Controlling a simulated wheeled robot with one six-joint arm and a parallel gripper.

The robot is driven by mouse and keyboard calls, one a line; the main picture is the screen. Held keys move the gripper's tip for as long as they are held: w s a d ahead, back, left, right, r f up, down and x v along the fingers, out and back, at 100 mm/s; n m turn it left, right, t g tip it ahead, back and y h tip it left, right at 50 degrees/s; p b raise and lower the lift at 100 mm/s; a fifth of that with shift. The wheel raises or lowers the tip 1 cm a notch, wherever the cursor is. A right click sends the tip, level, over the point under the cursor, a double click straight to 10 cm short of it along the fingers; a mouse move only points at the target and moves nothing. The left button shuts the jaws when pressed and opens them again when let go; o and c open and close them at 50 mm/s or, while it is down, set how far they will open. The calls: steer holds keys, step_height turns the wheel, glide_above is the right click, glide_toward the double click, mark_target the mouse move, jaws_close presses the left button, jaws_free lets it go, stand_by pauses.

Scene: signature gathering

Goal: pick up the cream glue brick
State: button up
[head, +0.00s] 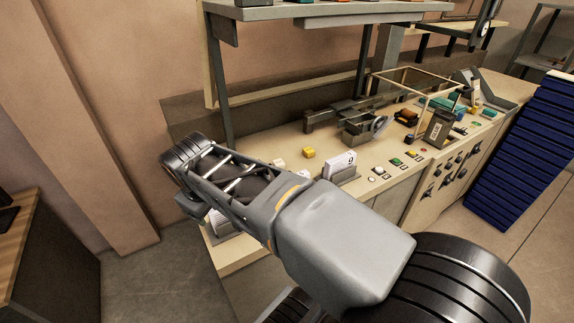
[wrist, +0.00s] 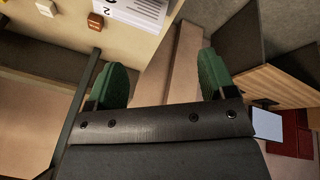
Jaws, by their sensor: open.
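A small cream block (head: 279,162) lies on the bench top in the head view, left of a yellow block (head: 308,152). In the wrist view, a cream block (wrist: 46,7) sits at the top left edge, beside a brown block (wrist: 95,21). I cannot tell if the two views show the same cream block. My gripper (wrist: 163,78) is open, with its green fingertips wide apart and nothing between them. It is apart from the blocks, which lie beyond its left finger in the wrist view. In the head view my arm reaches left over the bench's near end and hides part of it.
A white card holder (head: 340,165) stands on the bench, right of the yellow block. Beyond are a grey device (head: 362,128), buttons and a clear-sided case (head: 420,85). A shelf (head: 320,12) overhangs the bench. A stack of blue trays (head: 520,135) stands at right.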

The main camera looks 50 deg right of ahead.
steer(key=w+d+f+n+g+h+b, duration=0.3)
steer(key=w+d+f+n+h, duration=0.1)
steer(key=w+d, duration=0.65)
steer(key=n+g+h+b, duration=0.3)
steer(key=n+g+h, duration=0.3)
steer(key=n, duration=0.1)
glide_toward(279, 162)
steer(key=p+x, duration=0.2)
steer(key=x, duration=0.1)
steer(key=shift+d, duration=0.15)
steer(key=shift+p+x, duration=0.85)
steer(key=shift+x, duration=2.4)
steer(key=shift+c, duration=0.2)
steer(key=c, duration=1)
steer(key=shift+o, duration=0.2)
